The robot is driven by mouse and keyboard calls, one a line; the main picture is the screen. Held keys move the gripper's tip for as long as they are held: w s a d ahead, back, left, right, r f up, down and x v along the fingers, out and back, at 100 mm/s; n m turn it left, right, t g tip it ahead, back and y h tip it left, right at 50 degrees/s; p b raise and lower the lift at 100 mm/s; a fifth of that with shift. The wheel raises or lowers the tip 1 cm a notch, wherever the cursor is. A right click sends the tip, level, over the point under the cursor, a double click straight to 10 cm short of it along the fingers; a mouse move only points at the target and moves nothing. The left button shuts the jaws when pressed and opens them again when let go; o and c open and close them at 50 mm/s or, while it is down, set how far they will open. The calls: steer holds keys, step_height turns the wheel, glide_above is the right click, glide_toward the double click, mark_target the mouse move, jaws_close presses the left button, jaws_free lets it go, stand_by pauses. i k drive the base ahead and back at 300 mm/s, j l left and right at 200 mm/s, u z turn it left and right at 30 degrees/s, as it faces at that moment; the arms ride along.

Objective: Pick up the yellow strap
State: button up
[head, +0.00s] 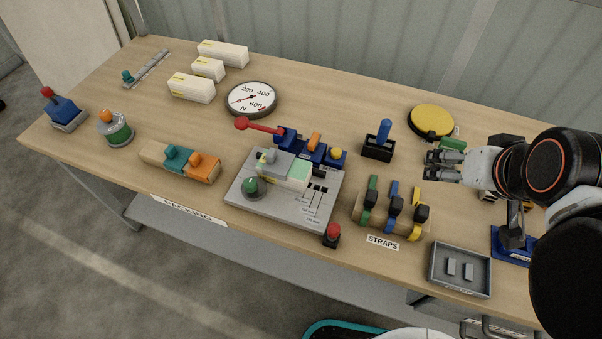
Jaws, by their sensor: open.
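The yellow strap (416,231) is the rightmost of three straps on the strap holder (379,219), behind the label reading STRAPS. A black block sits on its middle. A blue strap (391,219) and a green strap (369,208) are to its left, each with a black block. My gripper (432,169) comes in from the right, above the table and behind the yellow strap in the picture. Its fingers are apart, with nothing seen between them. It is apart from the straps.
A grey tray (458,284) with two small blocks lies right of the straps. A blue-handled tool in a black holder (379,148) and a yellow round disc (431,120) stand behind. A grey device base (282,212) and red button (332,235) are to the left.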

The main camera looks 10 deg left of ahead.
mark_target(421, 212)
steer(key=k+j+z, duration=0.1)
steer(key=j+z, duration=0.2)
steer(key=k+j+z, duration=0.15)
steer(key=j+z, duration=0.15)
steer(key=k+j+z, duration=0.3)
steer(key=j, duration=0.15)
steer(key=i, duration=0.1)
